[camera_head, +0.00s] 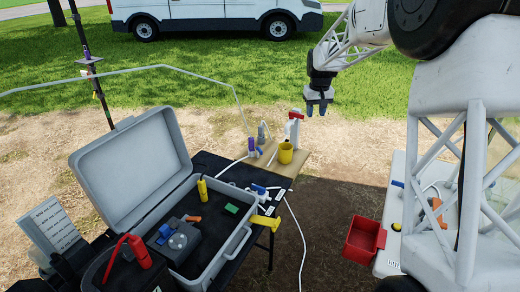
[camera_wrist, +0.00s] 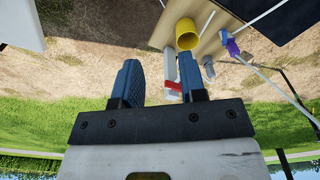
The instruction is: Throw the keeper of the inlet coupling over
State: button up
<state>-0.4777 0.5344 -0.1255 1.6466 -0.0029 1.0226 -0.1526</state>
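My gripper (camera_head: 319,107) hangs in the air at the upper right of the head view, near a wooden board (camera_head: 292,166). In the wrist view my gripper (camera_wrist: 160,70) has its two dark blue fingers well apart with nothing between them. On the board stand a white upright part with a red lever (camera_head: 296,115), a grey fitting (camera_head: 262,131) and a purple and blue fitting (camera_head: 253,150). The red lever (camera_wrist: 173,87) shows just beside the right finger in the wrist view, partly hidden. I cannot tell which fitting is the inlet coupling or how its keeper lies.
A yellow cup (camera_head: 285,153) stands on the board. An open grey case (camera_head: 237,243) sits on a black table (camera_head: 213,163). A blue and white fitting (camera_head: 260,190) with white tubing lies at the table's edge. A red bin (camera_head: 362,242) is at the right. A van (camera_head: 205,12) stands behind.

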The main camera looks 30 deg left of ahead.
jog(key=w+a+f+n, duration=0.2)
jog(key=w+a+f, duration=0.2)
jog(key=a+f, duration=0.8)
send_over(260, 149)
jog(key=shift+n+g, duration=0.4)
notch_tip(260, 149, down, 8)
jog(key=shift+s+f, duration=0.1)
jog(key=shift+f, duration=0.15)
jog(key=shift+f, duration=0.15)
jog(key=shift+f, duration=3.75)
grip_shut()
